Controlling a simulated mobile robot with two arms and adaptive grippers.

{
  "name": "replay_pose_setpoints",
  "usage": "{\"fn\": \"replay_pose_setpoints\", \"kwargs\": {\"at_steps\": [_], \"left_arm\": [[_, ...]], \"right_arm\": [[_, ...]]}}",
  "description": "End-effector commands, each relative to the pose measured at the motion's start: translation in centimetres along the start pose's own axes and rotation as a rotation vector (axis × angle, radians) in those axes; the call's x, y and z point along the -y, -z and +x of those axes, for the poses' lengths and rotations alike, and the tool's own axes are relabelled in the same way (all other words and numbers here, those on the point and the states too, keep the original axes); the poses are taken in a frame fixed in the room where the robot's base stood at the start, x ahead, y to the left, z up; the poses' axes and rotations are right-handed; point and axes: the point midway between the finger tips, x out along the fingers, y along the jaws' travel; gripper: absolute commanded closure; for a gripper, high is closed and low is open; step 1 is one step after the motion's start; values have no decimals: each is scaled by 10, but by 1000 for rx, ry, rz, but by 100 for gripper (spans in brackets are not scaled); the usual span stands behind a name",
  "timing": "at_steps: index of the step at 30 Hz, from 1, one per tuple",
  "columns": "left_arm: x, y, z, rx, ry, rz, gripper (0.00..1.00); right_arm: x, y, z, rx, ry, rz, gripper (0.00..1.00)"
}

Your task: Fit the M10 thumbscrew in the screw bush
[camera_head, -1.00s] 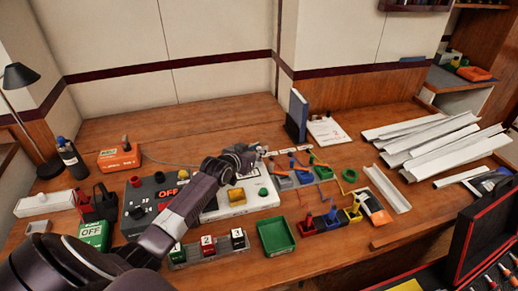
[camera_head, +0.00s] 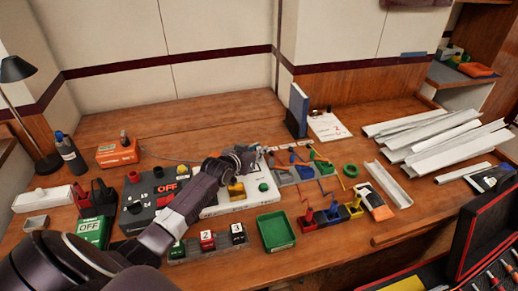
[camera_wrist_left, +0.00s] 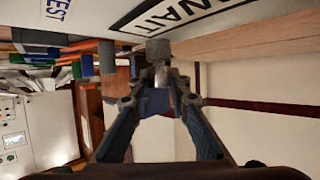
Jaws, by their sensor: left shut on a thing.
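My left gripper (camera_head: 246,158) is over the back of the white board (camera_head: 222,207) in the head view. In the left wrist view, my gripper (camera_wrist_left: 161,88) is shut on a small metal piece with a shiny shaft and a grey, knurled-looking cylinder (camera_wrist_left: 158,49) at its end. This looks like the thumbscrew. The cylinder end is close to the white panel (camera_wrist_left: 205,10) lettered WAIT; I cannot tell whether they touch. I cannot make out the screw bush, and my gripper hides part of the board in the head view. My right gripper is not in view.
A green tray (camera_head: 276,232) lies in front, and coloured blocks with wires (camera_head: 331,216) stand to the right. A dark OFF box (camera_head: 150,205) stands to the left.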

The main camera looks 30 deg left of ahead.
Motion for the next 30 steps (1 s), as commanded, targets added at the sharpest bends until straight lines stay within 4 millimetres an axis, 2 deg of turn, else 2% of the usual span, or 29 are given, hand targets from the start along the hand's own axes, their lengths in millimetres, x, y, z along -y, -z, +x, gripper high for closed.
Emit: {"fn": "replay_pose_setpoints", "kwargs": {"at_steps": [1, 6, 17, 23, 30], "left_arm": [[0, 0, 0, -1, 0, 0, 81], [0, 0, 0, -1, 0, 0, 63], [0, 0, -3, 0, -1, 1, 63], [0, -1, -23, 0, -1, 0, 63], [0, -1, -64, 0, -1, 2, 63]], "right_arm": [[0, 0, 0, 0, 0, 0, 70], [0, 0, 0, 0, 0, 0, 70], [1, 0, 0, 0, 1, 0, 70], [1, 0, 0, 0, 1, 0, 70], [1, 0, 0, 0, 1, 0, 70]]}}
